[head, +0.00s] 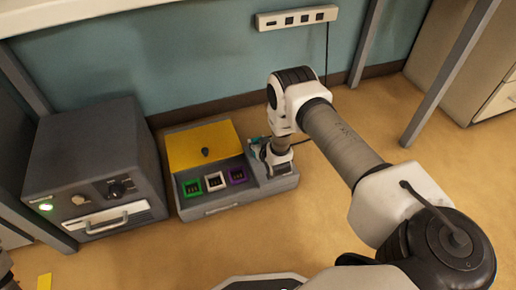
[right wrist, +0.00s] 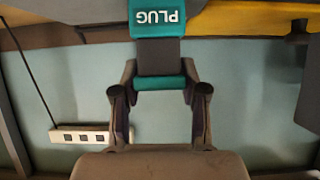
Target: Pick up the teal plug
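The teal plug (right wrist: 158,18) shows large at the top of the right wrist view, with a "PLUG" label, a dark grey middle and a teal band. In the head view a bit of teal (head: 255,143) shows at the right end of the grey box, mostly hidden by my right gripper (head: 277,160). In the right wrist view my right gripper's fingers (right wrist: 160,72) lie against both sides of the plug, with no clear gap. A dark part at the lower left edge of the head view may be my left gripper; its state cannot be told.
The grey box (head: 240,199) has a yellow panel (head: 190,140) with a black knob, and green, white and purple sockets. A dark grey unit (head: 90,150) with a green light stands left. A power strip (head: 296,18) hangs on the wall.

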